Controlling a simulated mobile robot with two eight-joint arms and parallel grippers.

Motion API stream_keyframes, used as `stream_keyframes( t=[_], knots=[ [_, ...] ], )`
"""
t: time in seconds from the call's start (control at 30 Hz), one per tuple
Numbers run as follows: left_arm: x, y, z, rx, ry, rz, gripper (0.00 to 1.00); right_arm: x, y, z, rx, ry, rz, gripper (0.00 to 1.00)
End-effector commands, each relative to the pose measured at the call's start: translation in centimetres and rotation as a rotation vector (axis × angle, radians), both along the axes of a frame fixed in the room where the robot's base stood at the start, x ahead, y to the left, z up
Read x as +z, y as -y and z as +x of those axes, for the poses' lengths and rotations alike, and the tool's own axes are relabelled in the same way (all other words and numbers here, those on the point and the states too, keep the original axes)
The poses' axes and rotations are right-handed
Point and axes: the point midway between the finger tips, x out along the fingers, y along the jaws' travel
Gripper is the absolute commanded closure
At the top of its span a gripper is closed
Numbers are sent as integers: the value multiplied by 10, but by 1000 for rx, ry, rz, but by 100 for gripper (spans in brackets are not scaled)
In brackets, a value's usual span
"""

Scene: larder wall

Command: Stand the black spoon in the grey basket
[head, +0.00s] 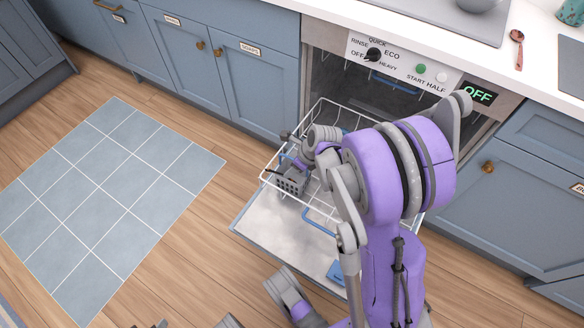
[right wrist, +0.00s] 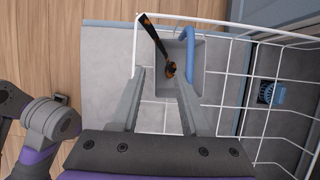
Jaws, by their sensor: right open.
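The grey basket (head: 291,181) stands in the dishwasher's pulled-out rack in the head view, with a blue handle. In the right wrist view the basket (right wrist: 205,84) lies just beyond my fingertips. The black spoon (right wrist: 155,38) is tilted in it, its lower end with orange marks inside and its black upper end reaching over the rim to the upper left. My right gripper (right wrist: 160,75) is open, its fingers apart on either side of the spoon's lower end and not touching it. In the head view my right arm hides part of the rack. Only unclear parts of my left arm show at the bottom edge.
The white wire rack (head: 324,101) sits over the lowered dishwasher door (head: 262,222). A blue item (right wrist: 272,93) is at the rack's right. A copper-coloured spoon (head: 517,40) lies on the counter. The floor around the tiled mat (head: 110,190) is clear.

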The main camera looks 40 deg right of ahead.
Motion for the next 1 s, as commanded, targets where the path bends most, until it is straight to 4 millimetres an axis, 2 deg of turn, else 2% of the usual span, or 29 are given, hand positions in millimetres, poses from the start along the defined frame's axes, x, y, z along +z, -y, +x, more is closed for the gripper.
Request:
stream_keyframes(
  t=[0.3, 0.5, 1.0],
  knots=[
    [20, 0, -4, 0, 0, 0, 55, 61, 8, -24, -3, 0, -1, 54],
    [29, 0, -5, 0, 2, 0, 55, 85, 11, -34, -1, 0, 0, 54],
    [30, 0, -5, 0, 2, 0, 55, 90, 12, -36, 0, 0, 0, 54]
  ],
)
